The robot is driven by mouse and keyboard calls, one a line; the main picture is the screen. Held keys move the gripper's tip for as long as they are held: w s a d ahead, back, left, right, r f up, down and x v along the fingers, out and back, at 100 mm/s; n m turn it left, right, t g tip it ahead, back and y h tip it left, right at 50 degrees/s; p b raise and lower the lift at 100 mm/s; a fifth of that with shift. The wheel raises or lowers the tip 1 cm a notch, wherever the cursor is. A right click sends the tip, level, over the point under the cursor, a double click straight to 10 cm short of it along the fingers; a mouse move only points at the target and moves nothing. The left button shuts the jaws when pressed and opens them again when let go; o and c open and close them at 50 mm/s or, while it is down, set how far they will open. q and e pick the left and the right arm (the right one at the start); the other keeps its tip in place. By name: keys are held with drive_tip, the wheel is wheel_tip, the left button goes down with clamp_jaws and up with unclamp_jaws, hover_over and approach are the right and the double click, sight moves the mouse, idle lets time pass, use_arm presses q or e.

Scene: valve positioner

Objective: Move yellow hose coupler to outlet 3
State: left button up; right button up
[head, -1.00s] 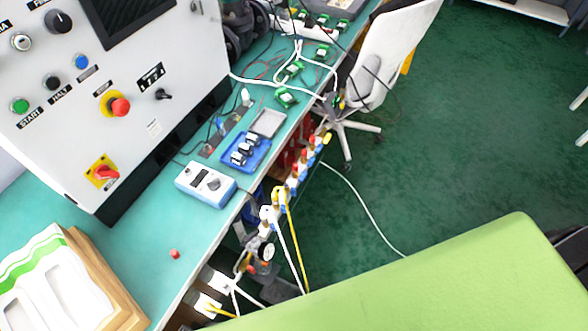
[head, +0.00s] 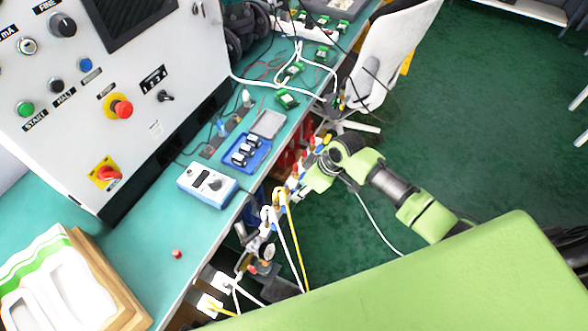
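A row of outlets on a manifold (head: 293,180) runs along the front edge of the bench, with blue and brass-coloured parts. The yellow hose coupler (head: 280,196) sits on the manifold toward its near end, and its yellow hose (head: 293,240) hangs down. A white hose coupler (head: 267,213) sits beside it, nearer to me. Outlet numbers are too small to read. My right gripper (head: 306,190) is at the manifold, just right of and beyond the yellow coupler. Its fingers are small and partly merge with the outlets, so their opening is unclear.
A pressure gauge (head: 269,252) and fittings are at the manifold's near end. A blue-white meter (head: 207,186) and a blue tray (head: 246,153) lie on the teal bench. A white chair (head: 385,60) stands beyond my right arm. A large green surface (head: 400,290) fills the foreground.

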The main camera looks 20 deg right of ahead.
sight(277, 194)
drive_tip(key=s+a+r+n+g, duration=0.1)
drive_tip(key=a+r+n, duration=0.1)
drive_tip(key=r, duration=0.4)
drive_tip(key=s+a+r+n, duration=0.1)
drive_tip(key=r+n, duration=0.2)
drive_tip(key=r, duration=0.4)
drive_tip(key=shift+y, duration=0.3)
drive_tip(key=p+x, duration=0.1)
drive_tip(key=x, duration=1.3)
drive_tip(key=shift+s+a, duration=0.15)
clamp_jaws()
